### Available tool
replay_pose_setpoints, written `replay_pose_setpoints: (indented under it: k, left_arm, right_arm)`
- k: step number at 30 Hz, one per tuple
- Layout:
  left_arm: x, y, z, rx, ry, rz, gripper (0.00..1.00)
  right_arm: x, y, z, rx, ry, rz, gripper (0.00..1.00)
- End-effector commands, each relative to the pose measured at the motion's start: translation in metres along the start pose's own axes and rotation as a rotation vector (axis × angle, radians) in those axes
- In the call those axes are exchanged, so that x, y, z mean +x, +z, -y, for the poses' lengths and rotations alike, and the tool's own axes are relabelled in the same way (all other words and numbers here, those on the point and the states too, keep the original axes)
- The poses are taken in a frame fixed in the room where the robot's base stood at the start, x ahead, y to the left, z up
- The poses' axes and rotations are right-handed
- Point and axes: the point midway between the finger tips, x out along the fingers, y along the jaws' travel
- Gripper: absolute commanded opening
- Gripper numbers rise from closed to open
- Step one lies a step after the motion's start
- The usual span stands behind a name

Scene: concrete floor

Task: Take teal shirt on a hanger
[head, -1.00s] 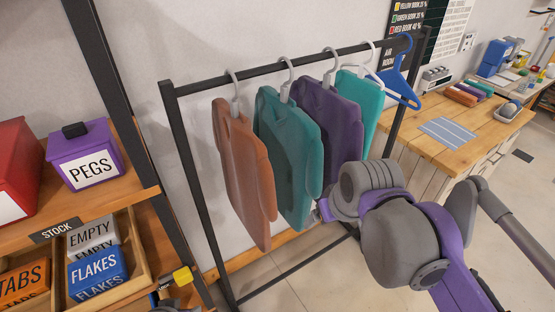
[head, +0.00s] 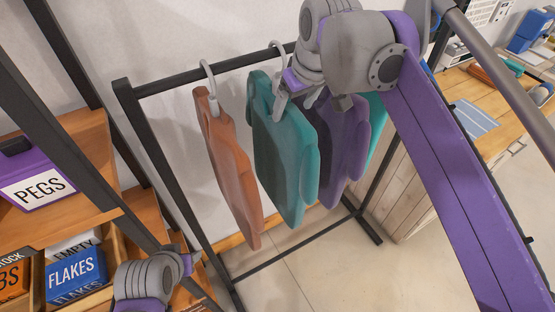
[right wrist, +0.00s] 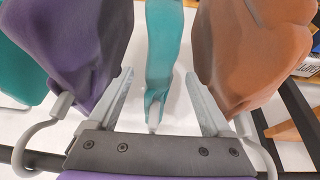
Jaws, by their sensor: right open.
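A teal shirt (head: 283,165) hangs on a hanger from the dark rack, between an orange shirt (head: 232,170) and a purple shirt (head: 340,140). My right gripper (head: 296,100) is at the top of this teal shirt, by its hanger. In the right wrist view the open fingers stand on either side of the teal shirt (right wrist: 163,45) and its pale hanger neck (right wrist: 154,116), with gaps on both sides. A second teal shirt (head: 376,115) shows partly behind the purple one. My left gripper (head: 186,264) is at the lower left; its fingers are not visible.
The clothes rack bar (head: 185,80) runs above the shirts. A shelf with a purple PEGS box (head: 38,188) and a blue FLAKES box (head: 76,275) stands at left. A wooden counter (head: 470,95) is at right. The neighbouring shirts hang close on both sides.

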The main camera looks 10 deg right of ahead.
Motion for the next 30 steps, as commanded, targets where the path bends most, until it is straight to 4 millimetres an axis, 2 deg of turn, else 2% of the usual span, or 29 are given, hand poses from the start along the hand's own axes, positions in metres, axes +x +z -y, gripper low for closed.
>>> replay_pose_setpoints:
  k: [3, 8, 17, 30]
  left_arm:
    - [-0.001, -0.002, 0.0, 0.0, 0.0, -0.001, 0.5]
    - [0.0, -0.001, 0.0, 0.0, 0.0, -0.001, 0.5]
    - [0.0, -0.001, 0.0, 0.0, 0.0, -0.001, 0.5]
    - [0.0, -0.001, 0.0, 0.0, 0.0, -0.001, 0.5]
  right_arm:
    - [0.019, -0.001, 0.0, 0.0, 0.0, -0.001, 0.84]
    - [0.039, 0.0, 0.0, 0.0, 0.0, -0.001, 0.84]
    - [0.043, 0.0, 0.0, 0.0, 0.001, -0.001, 0.82]
    - [0.043, 0.0, 0.0, 0.0, 0.001, -0.001, 0.03]
